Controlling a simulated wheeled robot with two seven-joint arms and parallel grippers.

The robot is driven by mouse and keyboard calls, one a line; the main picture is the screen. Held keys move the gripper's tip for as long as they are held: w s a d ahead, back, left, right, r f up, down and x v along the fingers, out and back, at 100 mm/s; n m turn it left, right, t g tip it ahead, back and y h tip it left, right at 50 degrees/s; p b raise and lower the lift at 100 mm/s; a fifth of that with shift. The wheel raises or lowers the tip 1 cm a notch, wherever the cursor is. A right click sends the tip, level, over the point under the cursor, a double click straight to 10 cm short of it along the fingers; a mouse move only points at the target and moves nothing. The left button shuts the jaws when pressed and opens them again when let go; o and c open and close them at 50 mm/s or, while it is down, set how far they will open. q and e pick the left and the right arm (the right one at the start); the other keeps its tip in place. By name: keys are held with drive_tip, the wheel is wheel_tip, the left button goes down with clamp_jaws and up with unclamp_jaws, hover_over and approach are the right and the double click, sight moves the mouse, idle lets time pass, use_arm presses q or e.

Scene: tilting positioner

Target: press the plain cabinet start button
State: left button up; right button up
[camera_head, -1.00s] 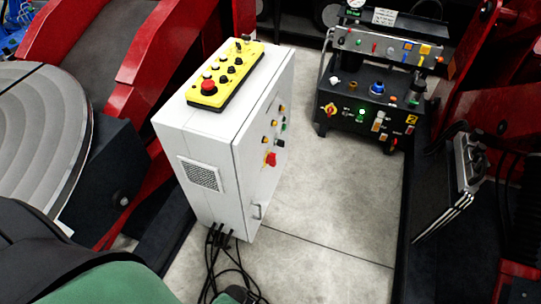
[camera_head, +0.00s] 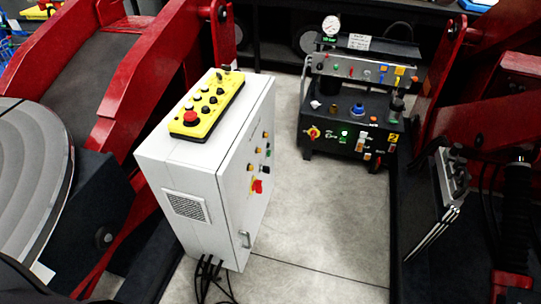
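The plain white control cabinet (camera_head: 190,155) stands upright left of the middle in the head view. A small green button (camera_head: 268,153) shows near the door's far edge. The labels are too small to read, so I cannot tell which button is start.
A yellow pendant (camera_head: 207,104) with a red mushroom button lies on top of the cabinet. A black unit (camera_head: 345,115) with a gauge and many buttons stands behind right. Red machine arms flank both sides. The concrete floor (camera_head: 310,220) between is clear; cables hang below the cabinet.

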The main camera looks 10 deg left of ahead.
use_arm(q)
clamp_jaws()
use_arm(e)
drive_tip(key=shift+a, duration=0.45)
drive_tip(key=shift+d, duration=0.15)
use_arm(q)
drive_tip(key=shift+s, duration=0.2)
idle(0.3)
